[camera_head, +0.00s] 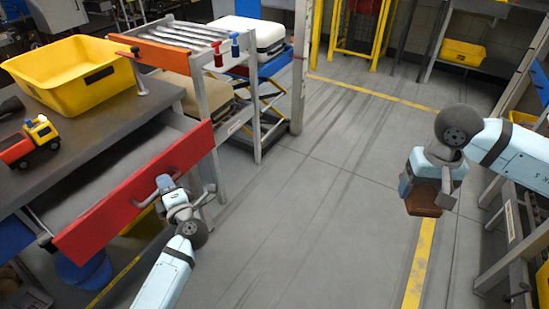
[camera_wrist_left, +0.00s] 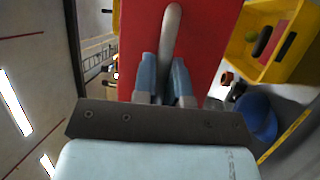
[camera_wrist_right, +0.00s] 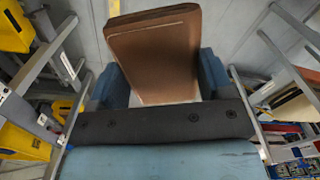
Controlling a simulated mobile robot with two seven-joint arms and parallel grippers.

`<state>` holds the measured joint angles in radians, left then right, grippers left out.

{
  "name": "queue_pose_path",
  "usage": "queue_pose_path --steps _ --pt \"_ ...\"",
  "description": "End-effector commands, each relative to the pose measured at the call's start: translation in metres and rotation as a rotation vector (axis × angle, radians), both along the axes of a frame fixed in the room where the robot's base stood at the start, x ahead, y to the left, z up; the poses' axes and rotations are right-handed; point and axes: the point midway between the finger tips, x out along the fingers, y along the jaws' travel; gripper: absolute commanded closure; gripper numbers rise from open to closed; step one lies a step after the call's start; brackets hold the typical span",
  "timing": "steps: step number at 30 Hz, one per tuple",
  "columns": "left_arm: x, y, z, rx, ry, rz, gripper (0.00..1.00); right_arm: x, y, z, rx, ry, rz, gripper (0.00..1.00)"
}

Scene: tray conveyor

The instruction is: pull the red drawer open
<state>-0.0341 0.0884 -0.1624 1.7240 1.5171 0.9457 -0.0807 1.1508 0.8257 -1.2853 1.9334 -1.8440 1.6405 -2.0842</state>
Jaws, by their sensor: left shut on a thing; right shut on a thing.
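The red drawer front (camera_head: 100,222) stands well out from the workbench, and the drawer's grey inside (camera_head: 120,160) shows behind it. Its grey bar handle (camera_wrist_left: 171,28) is on the front. My left gripper (camera_head: 168,188) is shut on this handle; in the left wrist view its blue fingers (camera_wrist_left: 164,75) lie on both sides of the bar. My right gripper (camera_head: 428,180) is far to the right, over the floor, shut on a brown flat block-like thing (camera_wrist_right: 155,55). It also shows below the gripper in the head view (camera_head: 424,205).
A yellow bin (camera_head: 75,85) and a toy truck (camera_head: 30,140) stand on the workbench (camera_head: 130,115). A roller conveyor (camera_head: 185,38) and a lift with cases stand behind. A rack (camera_head: 515,215) is at right. The middle floor is clear.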

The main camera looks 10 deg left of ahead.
Motion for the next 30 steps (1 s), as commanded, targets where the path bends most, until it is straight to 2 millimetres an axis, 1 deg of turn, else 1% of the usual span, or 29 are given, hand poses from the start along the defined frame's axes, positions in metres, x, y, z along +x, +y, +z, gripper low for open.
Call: queue_pose_path --steps 3,9,24,25,26,30 --pt "-0.004 -0.008 0.001 -0.001 0.002 -0.001 1.00 0.000 0.000 0.005 0.000 0.000 0.000 0.51" --pt "-0.008 -0.016 0.001 -0.001 0.000 -0.001 1.00 0.000 0.000 0.007 0.000 0.000 0.000 0.51" --pt "-0.009 -0.019 0.000 -0.001 -0.001 -0.002 1.00 0.000 0.000 0.008 0.000 0.000 0.000 0.51" --pt "-0.009 -0.019 0.000 -0.001 0.000 -0.002 0.80 0.000 0.000 0.008 0.000 0.000 0.000 0.51" --pt "-0.009 -0.019 0.000 -0.001 0.000 -0.002 0.77 0.000 0.000 0.008 0.000 0.000 0.000 0.51" --pt "-0.009 -0.019 0.000 -0.001 -0.001 -0.001 0.77 0.000 0.000 0.008 0.000 0.000 0.000 0.51"
